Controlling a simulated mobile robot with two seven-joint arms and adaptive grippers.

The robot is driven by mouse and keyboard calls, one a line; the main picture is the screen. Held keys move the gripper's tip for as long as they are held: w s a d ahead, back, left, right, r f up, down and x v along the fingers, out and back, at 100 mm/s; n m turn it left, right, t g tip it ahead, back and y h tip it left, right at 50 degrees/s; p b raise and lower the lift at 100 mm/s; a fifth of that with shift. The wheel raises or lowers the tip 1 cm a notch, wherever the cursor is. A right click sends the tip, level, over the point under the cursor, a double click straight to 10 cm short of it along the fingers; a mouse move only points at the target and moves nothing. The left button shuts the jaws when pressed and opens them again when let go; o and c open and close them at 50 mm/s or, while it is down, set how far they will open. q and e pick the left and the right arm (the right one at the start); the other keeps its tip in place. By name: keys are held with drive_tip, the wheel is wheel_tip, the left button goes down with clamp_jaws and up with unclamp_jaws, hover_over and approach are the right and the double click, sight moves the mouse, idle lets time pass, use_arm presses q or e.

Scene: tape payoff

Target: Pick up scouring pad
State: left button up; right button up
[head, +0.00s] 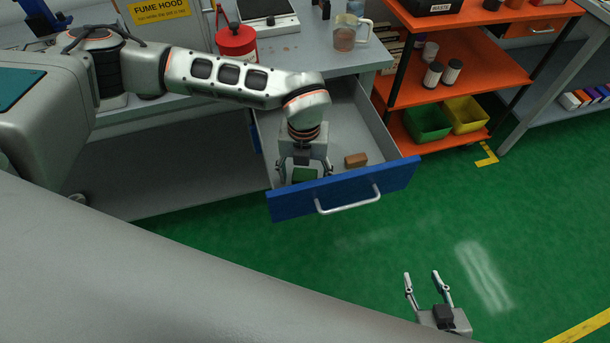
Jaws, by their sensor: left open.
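The scouring pad (305,175), a small green pad, lies in the open drawer (340,192) near its blue front, toward the left side. My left gripper (304,168) points down into the drawer, open, with its fingers on either side of the pad. Whether the fingers touch the pad, I cannot tell. The gripper body hides the far part of the pad. My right gripper (424,282) is open and empty, over the green floor at the lower right.
A brown block (356,159) lies in the drawer, right of my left gripper. The drawer walls and blue front surround the gripper. On the bench above stand a red can (237,42) and a beaker (344,36). An orange shelf cart (450,75) stands to the right.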

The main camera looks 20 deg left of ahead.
sight(304, 178)
use_arm(q)
drive_tip(key=c, duration=0.9)
drive_tip(key=shift+c, duration=0.2)
drive_tip(key=shift+r, duration=0.1)
wheel_tip(304, 178, up, 20)
drive_tip(key=p, duration=0.1)
